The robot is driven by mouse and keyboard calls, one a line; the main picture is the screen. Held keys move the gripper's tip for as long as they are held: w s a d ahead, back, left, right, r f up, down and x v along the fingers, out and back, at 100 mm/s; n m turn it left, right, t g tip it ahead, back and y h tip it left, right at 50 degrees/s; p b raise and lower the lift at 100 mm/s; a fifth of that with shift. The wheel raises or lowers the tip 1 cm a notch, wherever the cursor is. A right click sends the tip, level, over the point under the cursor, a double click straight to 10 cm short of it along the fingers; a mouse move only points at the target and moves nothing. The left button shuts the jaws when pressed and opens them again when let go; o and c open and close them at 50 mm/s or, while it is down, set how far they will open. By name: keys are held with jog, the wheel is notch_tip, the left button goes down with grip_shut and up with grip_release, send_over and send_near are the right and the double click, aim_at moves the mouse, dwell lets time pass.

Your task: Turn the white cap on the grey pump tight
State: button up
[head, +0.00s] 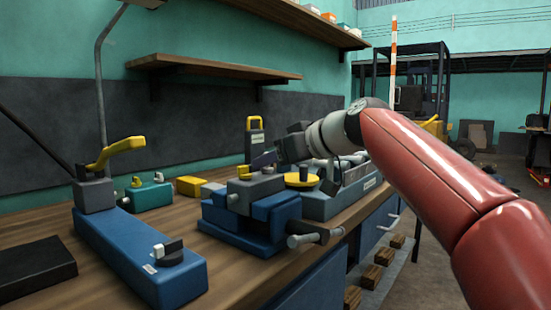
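A grey block-shaped body (255,189), which looks like the grey pump, sits in the jaws of a blue vise (252,232) on the workbench. I cannot make out a white cap on it; my gripper's end covers part of its top. My gripper (262,160) reaches in from the right, its dark fingers just above the grey body. Whether the fingers touch anything, or are open or shut, is too small to tell.
A yellow disc (301,181) with a black knob is right of the vise. A long blue fixture (130,248) with a yellow lever (118,150) stands at left. A black slab (35,268) lies front left.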

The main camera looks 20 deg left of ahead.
jog(key=c, duration=0.9)
jog(key=shift+s+a+m+t, duration=0.1)
jog(key=shift+s+m+t, duration=0.1)
jog(key=shift+m+t, duration=0.2)
jog(key=shift+m+t+h, duration=0.5)
jog(key=shift+t, duration=0.1)
jog(key=o, duration=1)
jog(key=b+v, duration=0.2)
jog(key=v, duration=0.5)
jog(key=shift+s+d+r, duration=0.15)
jog(key=shift+d, duration=0.2)
